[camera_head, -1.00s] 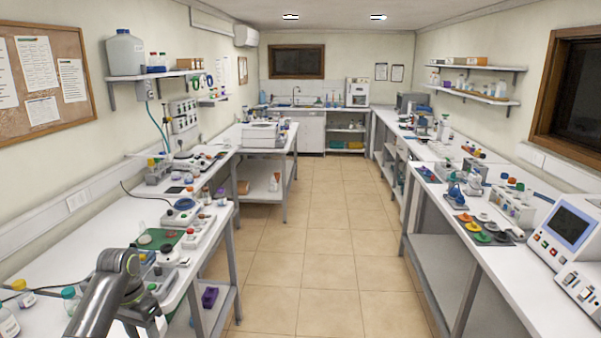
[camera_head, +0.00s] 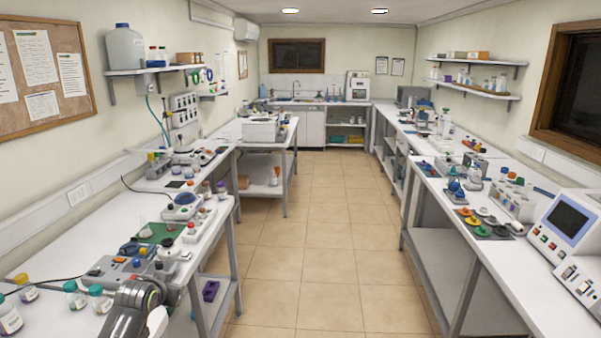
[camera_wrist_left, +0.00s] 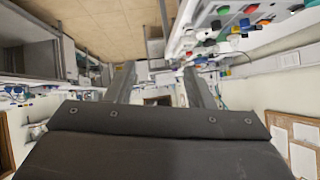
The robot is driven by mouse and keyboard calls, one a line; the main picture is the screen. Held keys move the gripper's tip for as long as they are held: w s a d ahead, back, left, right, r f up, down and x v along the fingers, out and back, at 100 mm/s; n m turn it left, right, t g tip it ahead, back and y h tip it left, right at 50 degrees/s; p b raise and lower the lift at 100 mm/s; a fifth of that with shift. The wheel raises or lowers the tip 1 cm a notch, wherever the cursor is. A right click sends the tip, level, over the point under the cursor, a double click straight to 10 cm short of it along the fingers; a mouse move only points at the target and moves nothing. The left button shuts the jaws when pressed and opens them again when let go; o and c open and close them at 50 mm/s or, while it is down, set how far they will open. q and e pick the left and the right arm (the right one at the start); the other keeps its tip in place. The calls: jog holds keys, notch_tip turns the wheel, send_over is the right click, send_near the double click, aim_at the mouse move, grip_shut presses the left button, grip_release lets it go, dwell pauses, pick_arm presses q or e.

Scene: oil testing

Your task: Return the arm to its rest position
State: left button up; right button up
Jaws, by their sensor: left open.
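My left arm (camera_head: 137,311) shows at the bottom left of the head view, low at the front edge of the left bench (camera_head: 104,221). My left gripper (camera_wrist_left: 160,76) shows in the left wrist view, its two dark fingers apart and nothing between them. In the head view I cannot make out its fingers. My right arm and gripper are in neither view.
A grey device (camera_head: 117,272) stands beside my left arm, with capped bottles (camera_head: 75,294) to its left. A green mat (camera_head: 160,232) lies behind. The tiled aisle (camera_head: 312,245) is clear. The right bench (camera_head: 440,190) carries lab equipment.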

pick_arm(q)
jog(key=w+r+m+t, duration=0.2)
jog(key=w+r+t, duration=0.2)
jog(key=r+t, duration=0.75)
jog(key=s+a+f+n+g+b, duration=0.1)
jog(key=s+f+g+b, duration=0.2)
jog(key=f, duration=0.9)
jog(key=s+a+f+n+g, duration=0.1)
jog(key=s+f+g, duration=0.3)
jog(key=f, duration=0.8)
jog(key=s+f+g+b, duration=0.2)
jog(key=s+f, duration=0.5)
jog(key=f, duration=0.4)
jog(key=s+f+g+b, duration=0.1)
jog(key=s+f+g, duration=0.2)
jog(key=s+f, duration=0.5)
jog(key=s+d+f+n+g+b, duration=0.2)
jog(key=s+f+g+b, duration=0.25)
jog(key=s+f, duration=1.85)
jog(key=s+d+f+g, duration=0.1)
jog(key=s+f, duration=0.3)
jog(key=s, duration=0.7)
jog(key=s+d+f+g+b, duration=0.1)
jog(key=s+d+f+g, duration=0.1)
jog(key=s, duration=0.9)
jog(key=shift+s+d+f+n+g, duration=0.2)
jog(key=shift+s+f+n+g, duration=0.15)
jog(key=shift+f+g, duration=0.55)
jog(key=shift+w, duration=0.1)
